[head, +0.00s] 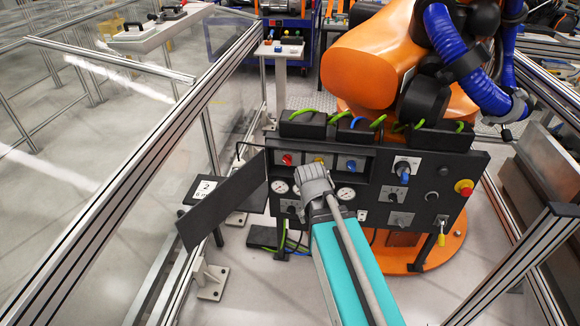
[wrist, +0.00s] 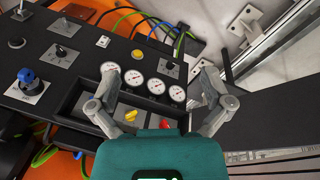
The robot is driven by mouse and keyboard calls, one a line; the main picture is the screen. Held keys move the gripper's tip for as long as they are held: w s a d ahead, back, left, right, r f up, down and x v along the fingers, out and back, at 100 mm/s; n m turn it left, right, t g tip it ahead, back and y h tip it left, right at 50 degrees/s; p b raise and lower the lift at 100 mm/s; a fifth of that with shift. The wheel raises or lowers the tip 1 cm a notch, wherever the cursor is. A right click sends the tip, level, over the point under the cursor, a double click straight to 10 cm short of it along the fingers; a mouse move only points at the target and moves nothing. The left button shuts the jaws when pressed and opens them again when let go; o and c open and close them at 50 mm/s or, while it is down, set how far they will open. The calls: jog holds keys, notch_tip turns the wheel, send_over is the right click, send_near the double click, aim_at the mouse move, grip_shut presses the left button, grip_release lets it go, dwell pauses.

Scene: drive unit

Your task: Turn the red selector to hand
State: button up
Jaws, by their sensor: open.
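The red selector (head: 287,159) is a small knob on a light plate at the left of a recessed row in the black panel (head: 452,160). It also shows in the wrist view (wrist: 165,124), just above the teal gripper body and between the two fingers. Its label and exact setting are too small to read. My gripper (head: 314,172) is in front of the panel, to the right of the red selector in the head view. In the wrist view my gripper (wrist: 157,78) has its fingers wide apart with nothing held between them.
A yellow selector (head: 319,160) and a blue selector (head: 351,165) share the row. Several gauges (wrist: 155,86) lie beside it. A black door (head: 222,200) stands open at left. A larger blue knob (head: 402,168) and a red-yellow button (head: 464,187) are further right.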

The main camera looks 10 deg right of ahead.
jog(key=w+d+f+n+t+h+b, duration=0.3)
jog(key=w+f+b, duration=0.2)
jog(key=w+b, duration=0.2)
jog(key=n+t+b, duration=1.3)
jog(key=n+b, duration=0.6)
jog(key=b, duration=0.3)
send_near(288, 163)
jog(key=s+a, duration=0.2)
jog(key=shift+s+d+h, duration=0.25)
jog(key=shift+h, duration=0.15)
jog(key=shift+w, duration=0.1)
jog(key=x, duration=1.3)
jog(key=shift+w+d, duration=0.1)
jog(key=shift+w, duration=0.25)
